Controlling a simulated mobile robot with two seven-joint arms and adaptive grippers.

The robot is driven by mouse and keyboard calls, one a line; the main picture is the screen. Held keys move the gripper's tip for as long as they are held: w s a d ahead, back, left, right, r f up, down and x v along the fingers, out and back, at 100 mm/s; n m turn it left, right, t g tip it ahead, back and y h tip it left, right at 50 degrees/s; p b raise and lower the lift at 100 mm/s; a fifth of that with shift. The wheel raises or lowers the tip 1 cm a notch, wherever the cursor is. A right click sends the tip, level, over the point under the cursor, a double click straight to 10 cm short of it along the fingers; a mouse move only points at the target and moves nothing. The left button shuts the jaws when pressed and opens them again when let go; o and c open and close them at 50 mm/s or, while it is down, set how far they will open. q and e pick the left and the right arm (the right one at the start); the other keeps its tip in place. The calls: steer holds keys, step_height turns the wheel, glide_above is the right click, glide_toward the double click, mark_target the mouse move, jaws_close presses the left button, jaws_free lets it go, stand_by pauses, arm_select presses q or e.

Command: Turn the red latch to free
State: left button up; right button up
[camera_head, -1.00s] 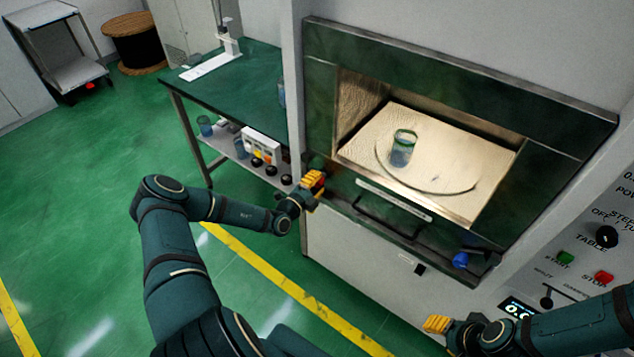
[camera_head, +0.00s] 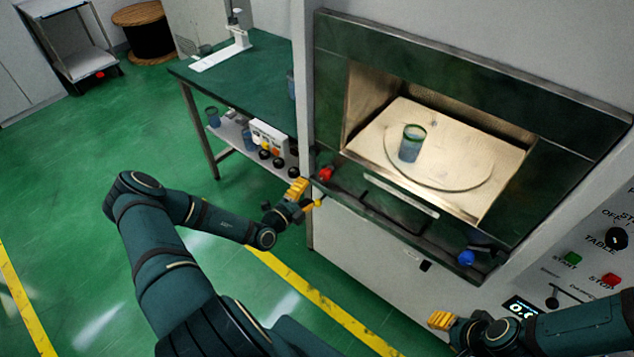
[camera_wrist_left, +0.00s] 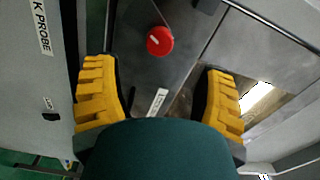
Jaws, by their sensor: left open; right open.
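The red latch (camera_head: 326,173) is a round red knob at the left end of the microwave's dark front panel. In the left wrist view the red latch (camera_wrist_left: 160,40) shows a short white mark on its face and lies beyond the fingers, between them in the picture. My left gripper (camera_head: 306,196) is open and empty, just left of and below the latch, apart from it. Its yellow fingers (camera_wrist_left: 160,95) are wide apart in the wrist view. My right gripper (camera_head: 441,320) is open at the lower right, below the blue latch (camera_head: 466,258); its fingertips overlap in the view.
The microwave chamber is open and holds a glass (camera_head: 411,143) on a round plate. A dark handle bar (camera_head: 395,208) runs along the panel between the latches. A green-topped table (camera_head: 260,75) stands left of the microwave. Open floor lies around my left arm.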

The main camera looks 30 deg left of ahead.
arm_select(q)
steer(key=shift+s+a, duration=0.15)
steer(key=shift+s, duration=1.4)
steer(key=s+d+f+m+g+h+b, duration=0.1)
steer(key=s+d+m+g+h, duration=0.1)
steer(key=d+m+g+h, duration=0.6)
steer(key=s+d+f+m+g+h+b, duration=0.15)
steer(key=d+m+h, duration=0.25)
steer(key=d+m, duration=0.75)
steer(key=s+d+f+m+g+y+b, duration=0.2)
steer(key=s+d+f+m+g+y, duration=0.25)
steer(key=m, duration=0.75)
steer(key=s+d+f+m+g+y+b, duration=0.1)
steer(key=s+d+m+g+y, duration=0.3)
steer(key=s+m, duration=0.65)
steer(key=w+r+m+t+b, duration=0.1)
steer(key=w+m, duration=0.4)
steer(key=m, duration=0.6)
steer(key=shift+w+d+r+t+y, duration=0.35)
steer(key=shift+r+t+y, duration=0.15)
steer(key=shift+r, duration=0.2)
